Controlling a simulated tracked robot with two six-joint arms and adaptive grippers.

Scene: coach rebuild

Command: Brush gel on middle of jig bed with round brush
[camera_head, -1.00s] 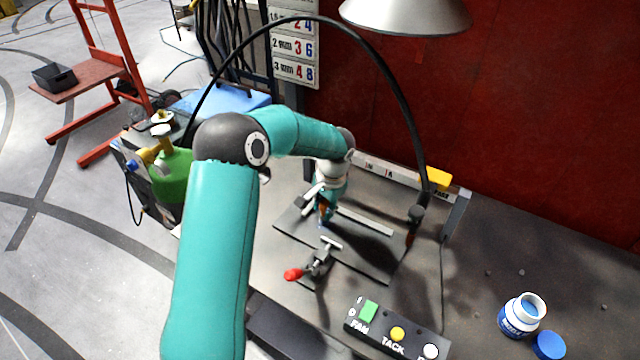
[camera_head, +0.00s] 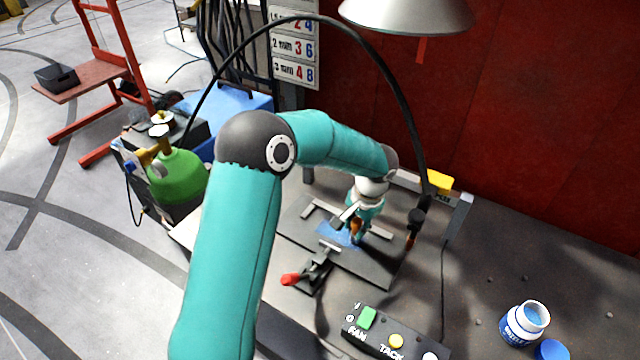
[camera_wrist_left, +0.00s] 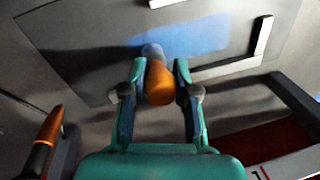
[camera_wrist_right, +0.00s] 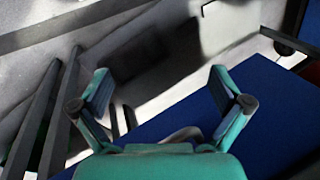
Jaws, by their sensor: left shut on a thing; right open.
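The jig bed (camera_head: 372,267) is a dark flat plate on the bench with light metal strips on it. A blue gel patch (camera_head: 334,233) lies on its middle; it shows as a blue band in the left wrist view (camera_wrist_left: 200,38). My left gripper (camera_wrist_left: 155,80) is shut on the round brush (camera_wrist_left: 159,84), whose orange handle shows between the fingers. The brush tip is at the left end of the blue band, and the gripper hides part of it in the head view. My right gripper (camera_wrist_right: 160,85) is open and empty, shown only in its wrist view.
A red-handled clamp (camera_head: 312,272) stands at the bed's front edge. A switch box (camera_head: 385,338) is at the bench front. An open gel jar (camera_head: 524,325) and its blue lid (camera_head: 550,349) stand at right. A black hose (camera_head: 398,90) arches over the bed.

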